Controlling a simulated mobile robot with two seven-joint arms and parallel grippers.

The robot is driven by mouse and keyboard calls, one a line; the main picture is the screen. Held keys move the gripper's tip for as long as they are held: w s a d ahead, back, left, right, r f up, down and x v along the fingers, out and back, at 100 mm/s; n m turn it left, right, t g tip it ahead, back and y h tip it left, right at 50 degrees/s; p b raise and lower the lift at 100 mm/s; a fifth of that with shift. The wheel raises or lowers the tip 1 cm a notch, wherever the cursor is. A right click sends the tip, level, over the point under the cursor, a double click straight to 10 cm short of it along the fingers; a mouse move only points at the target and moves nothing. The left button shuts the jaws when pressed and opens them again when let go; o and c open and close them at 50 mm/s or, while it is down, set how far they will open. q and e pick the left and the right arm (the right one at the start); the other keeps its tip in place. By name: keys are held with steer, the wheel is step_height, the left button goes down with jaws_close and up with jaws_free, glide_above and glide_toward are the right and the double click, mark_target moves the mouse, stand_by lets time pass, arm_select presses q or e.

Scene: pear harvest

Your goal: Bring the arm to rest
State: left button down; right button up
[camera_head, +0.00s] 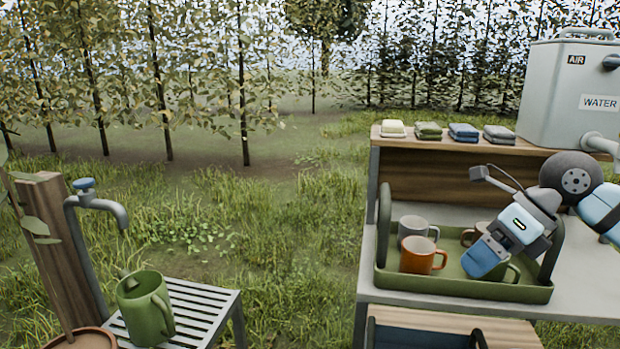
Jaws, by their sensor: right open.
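My right arm comes in from the right, and my right gripper (484,262) points down over the green tray (455,287) on the table. It is open. A green mug (513,273) is partly hidden behind it, and I cannot tell whether they touch. In the tray stand a grey mug (417,225), an orange mug (423,258) and a partly hidden brownish mug (468,236). My left gripper is not in view.
At left, a green watering jug (146,308) stands on a slatted stand (215,305) near a tap (95,205). Grass lies between.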

steer(key=s+a+f+m+g+y+b, duration=0.1)
steer(key=s+a+f+m+g+y, duration=0.15)
steer(key=s+a+y, duration=0.55)
steer(key=s+a+f+m+g+y+b, duration=0.1)
steer(key=s+a+f+m+g+y, duration=0.15)
steer(key=s+a+y, duration=0.6)
step_height(320, 180, down, 15)
steer(key=m+t+h+b, duration=0.3)
steer(key=m+t+h, duration=1.45)
steer(key=m, duration=1.85)
arm_select(q)
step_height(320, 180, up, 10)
steer(key=p, duration=1.9)
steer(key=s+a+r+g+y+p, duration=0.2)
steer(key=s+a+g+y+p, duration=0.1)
steer(key=p, duration=1.6)
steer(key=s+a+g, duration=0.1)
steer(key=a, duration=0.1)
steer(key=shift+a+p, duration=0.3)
arm_select(e)
steer(key=s+d+r+g+h, duration=0.2)
steer(key=s+d+r+g, duration=0.1)
steer(key=d+r, duration=0.3)
steer(key=shift+s+d+r, duration=0.4)
steer(key=shift+s+d, duration=0.35)
steer(key=shift+d, duration=0.25)
